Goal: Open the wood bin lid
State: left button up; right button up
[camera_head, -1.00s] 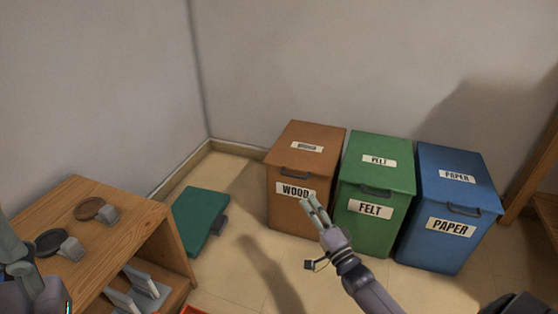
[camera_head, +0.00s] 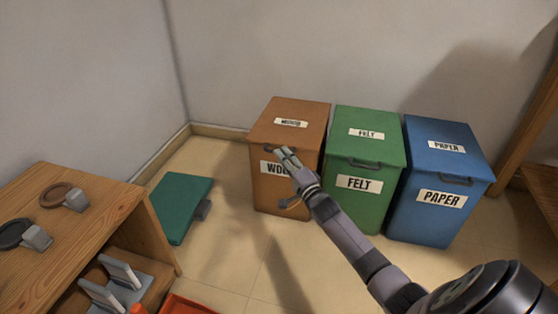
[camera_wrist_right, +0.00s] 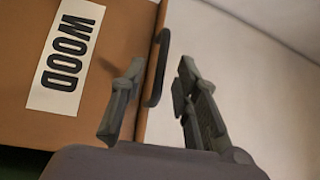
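The wood bin (camera_head: 262,190) is brown, with a WOOD label on its front, and stands at the left of three bins. Its lid (camera_head: 305,110) is shut. My right gripper (camera_head: 284,153) is at the front edge of the lid, in front of the bin, and partly covers the label and handle. In the right wrist view the dark lid handle (camera_wrist_right: 157,68) shows between the two fingers of my right gripper (camera_wrist_right: 160,75). The fingers are open and apart, and I see no clear grip on the handle. My left gripper is not in view.
A green felt bin (camera_head: 352,206) and a blue paper bin (camera_head: 425,218) stand to the right. A green lid-like panel (camera_head: 182,203) lies on the floor at left. A wooden shelf unit (camera_head: 95,222) fills the lower left. Walls are close behind the bins.

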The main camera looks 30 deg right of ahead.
jog(key=shift+w+d+r+b, duration=0.15)
jog(key=shift+w+b, duration=0.15)
jog(key=shift+w, duration=0.55)
jog(key=shift+w+r+b, duration=0.1)
jog(key=shift+w+b, duration=0.2)
jog(key=shift+w, duration=0.55)
jog(key=shift+c, duration=0.4)
grip_shut()
